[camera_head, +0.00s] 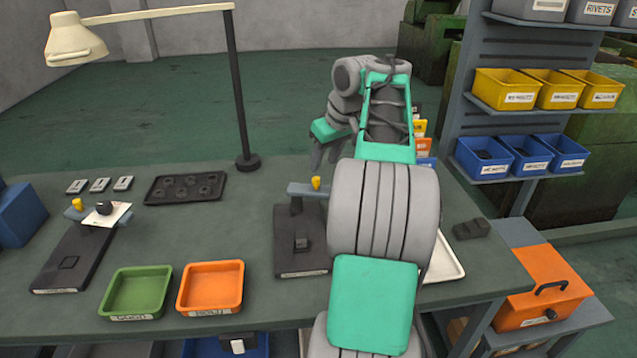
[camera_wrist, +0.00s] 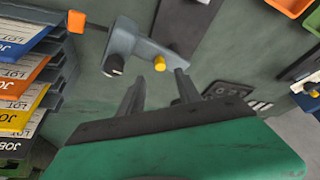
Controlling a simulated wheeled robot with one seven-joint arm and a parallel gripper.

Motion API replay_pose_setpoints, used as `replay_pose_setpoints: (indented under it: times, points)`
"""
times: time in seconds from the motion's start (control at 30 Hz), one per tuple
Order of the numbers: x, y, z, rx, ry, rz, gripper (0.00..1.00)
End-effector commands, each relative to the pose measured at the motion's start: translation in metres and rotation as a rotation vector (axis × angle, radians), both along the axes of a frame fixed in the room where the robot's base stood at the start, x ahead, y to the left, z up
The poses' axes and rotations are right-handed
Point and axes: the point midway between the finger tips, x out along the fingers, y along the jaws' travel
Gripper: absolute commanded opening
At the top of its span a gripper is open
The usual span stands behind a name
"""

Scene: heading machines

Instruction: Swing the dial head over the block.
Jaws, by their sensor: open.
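The dial head (camera_head: 305,189) is a grey arm with a yellow knob (camera_head: 316,183) at the far end of a dark base plate (camera_head: 290,265). It points sideways to the right, and its right end is hidden behind my arm. In the wrist view the dial head (camera_wrist: 145,48) shows a black dial (camera_wrist: 113,65) at its end, clear of the plate (camera_wrist: 185,25). A small block (camera_head: 302,242) stands on the plate, away from the dial head. My gripper (camera_head: 317,155) is open and empty above and behind the dial head; its fingers (camera_wrist: 158,88) point toward the yellow knob.
A second stand (camera_head: 65,260) with a white card is at left. A green tray (camera_head: 138,292), an orange tray (camera_head: 210,288) and a black tray (camera_head: 187,188) lie on the bench. A lamp post (camera_head: 238,100) rises behind. A card rack (camera_wrist: 30,80) is close at left in the wrist view.

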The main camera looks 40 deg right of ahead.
Motion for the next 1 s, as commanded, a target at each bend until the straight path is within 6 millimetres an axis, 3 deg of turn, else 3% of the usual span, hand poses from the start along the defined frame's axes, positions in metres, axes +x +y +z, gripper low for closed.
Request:
replay_pose_setpoints:
  times: [0.3, 0.43, 0.73, 1.0]
  points:
    - [0.020, -0.002, -0.052, 0.001, 0.001, -0.002, 0.41]
    - [0.026, -0.004, -0.065, 0.000, 0.000, -0.003, 0.41]
    - [0.028, -0.004, -0.069, -0.001, -0.001, -0.003, 0.41]
    - [0.028, -0.004, -0.068, -0.001, -0.001, -0.003, 0.19]
